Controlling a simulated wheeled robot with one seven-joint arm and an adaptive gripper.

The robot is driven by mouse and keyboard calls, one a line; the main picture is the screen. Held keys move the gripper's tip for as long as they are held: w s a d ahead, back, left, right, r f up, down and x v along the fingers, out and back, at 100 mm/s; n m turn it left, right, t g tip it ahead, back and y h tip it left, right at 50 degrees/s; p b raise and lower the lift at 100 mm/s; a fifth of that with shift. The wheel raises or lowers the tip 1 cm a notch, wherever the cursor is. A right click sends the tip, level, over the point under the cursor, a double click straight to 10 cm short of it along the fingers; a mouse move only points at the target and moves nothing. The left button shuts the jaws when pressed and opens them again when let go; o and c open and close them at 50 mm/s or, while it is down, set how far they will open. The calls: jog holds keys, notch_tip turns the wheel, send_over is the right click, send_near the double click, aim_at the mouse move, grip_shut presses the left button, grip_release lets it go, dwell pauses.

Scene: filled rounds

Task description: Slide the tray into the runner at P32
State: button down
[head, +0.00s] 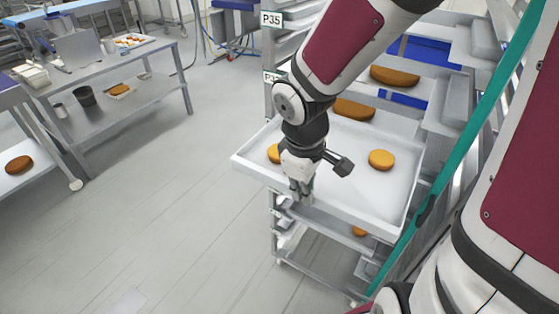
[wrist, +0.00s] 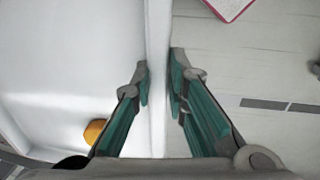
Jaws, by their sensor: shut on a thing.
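A white tray (head: 358,207) with a raised rim sits at the rack, its front edge sticking out toward the lower left. Orange-brown rounds lie on it, one at the right (head: 381,160) and one partly hidden behind my wrist (head: 274,153). My gripper (head: 303,190) is shut on the tray's front rim. In the wrist view the rim (wrist: 158,60) runs upright between the two fingers (wrist: 159,88), with the tray floor on the left and the grey floor on the right. The label P32 cannot be read; one label (head: 271,76) is partly covered by my arm.
The rack holds other trays with brown rounds (head: 395,75) above and behind, and shelves (head: 335,232) below. A label P35 (head: 271,19) is on its post. Steel tables (head: 120,95) stand at the left, with open floor (head: 150,200) between.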

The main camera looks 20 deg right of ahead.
aim_at(342, 148)
jog(key=shift+w+d+f+b, duration=0.1)
jog(key=shift+w+d+b, duration=0.05)
jog(key=shift+w+d, duration=0.75)
jog(key=shift+w+d+b, duration=0.15)
jog(key=shift+w+d, duration=0.5)
jog(key=shift+d, duration=0.45)
jog(key=shift+w+d+f+b, duration=0.1)
jog(key=shift+w+d+b, duration=0.05)
jog(key=shift+w+d, duration=0.75)
jog(key=shift+w+d+f, duration=0.1)
jog(key=shift+w+d, duration=1.1)
jog(key=shift+d, duration=0.4)
jog(key=shift+w+d, duration=1.15)
jog(key=shift+d, duration=0.4)
jog(key=shift+w+d+f, duration=0.1)
jog(key=shift+w+d, duration=1.1)
jog(key=shift+d, duration=0.4)
jog(key=shift+w+d, duration=0.25)
jog(key=shift+d, duration=0.15)
jog(key=shift+p, duration=0.3)
jog(key=shift+f+b, duration=0.55)
jog(key=shift+f, duration=1.4)
jog(key=c, duration=1.5)
grip_release()
jog(key=shift+s, duration=0.1)
